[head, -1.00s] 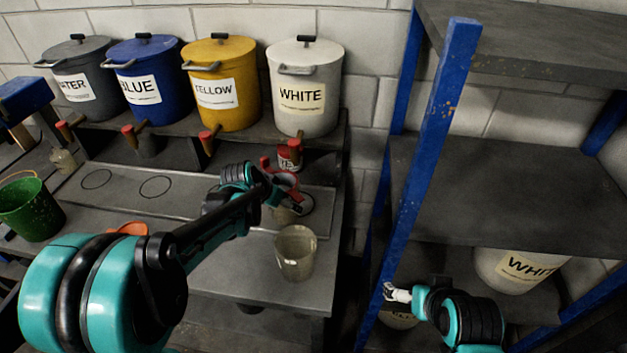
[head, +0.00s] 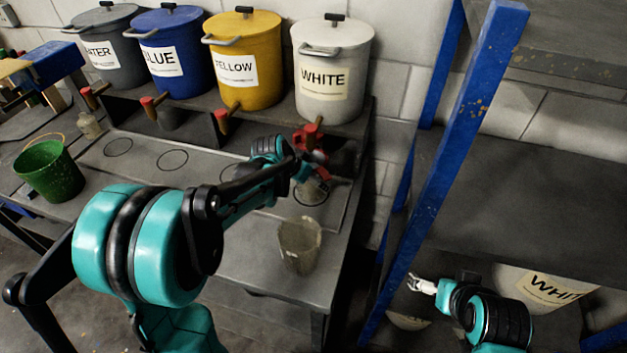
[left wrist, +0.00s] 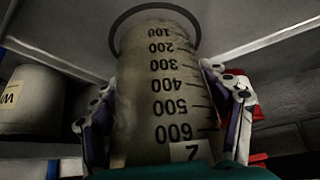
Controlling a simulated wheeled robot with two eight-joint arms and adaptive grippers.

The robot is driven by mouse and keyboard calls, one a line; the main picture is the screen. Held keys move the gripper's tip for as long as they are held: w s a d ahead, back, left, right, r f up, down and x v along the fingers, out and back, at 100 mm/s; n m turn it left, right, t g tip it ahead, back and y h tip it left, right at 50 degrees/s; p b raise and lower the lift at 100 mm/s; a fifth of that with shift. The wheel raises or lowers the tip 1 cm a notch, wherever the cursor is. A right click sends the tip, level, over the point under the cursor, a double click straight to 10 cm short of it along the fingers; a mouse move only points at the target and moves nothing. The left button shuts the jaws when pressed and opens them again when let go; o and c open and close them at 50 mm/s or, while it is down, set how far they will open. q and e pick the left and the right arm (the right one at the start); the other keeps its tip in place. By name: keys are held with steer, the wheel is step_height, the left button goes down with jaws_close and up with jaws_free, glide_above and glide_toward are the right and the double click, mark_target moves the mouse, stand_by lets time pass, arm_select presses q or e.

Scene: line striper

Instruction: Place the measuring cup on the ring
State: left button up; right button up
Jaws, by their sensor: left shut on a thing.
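The measuring cup (left wrist: 158,95), translucent with dark graduations, stands between the fingers of my left gripper (left wrist: 165,110) in the left wrist view. The gripper is shut on it. The ring (left wrist: 190,15) is a dark circle around the cup's far end there; I cannot tell if the base touches the surface. In the head view my left gripper (head: 310,172) is at the rightmost ring (head: 325,198), below the white bucket, and mostly hides the cup. My right gripper (head: 421,286) is by the shelf post; its opening is unclear.
A cloudy container (head: 299,246) stands on the table in front of the ring. White (head: 333,70), yellow (head: 243,60), blue (head: 167,55) and grey (head: 107,45) buckets line the raised ledge. A green bucket (head: 48,172) is at left. A blue shelf post (head: 447,165) stands at right.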

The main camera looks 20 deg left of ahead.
arm_select(q)
steer(key=shift+f, duration=0.15)
steer(key=o, duration=1.2)
steer(key=shift+c, duration=0.2)
steer(key=shift+r, duration=0.3)
steer(key=p+v, duration=0.4)
steer(key=v, duration=0.8)
steer(key=shift+f, duration=0.15)
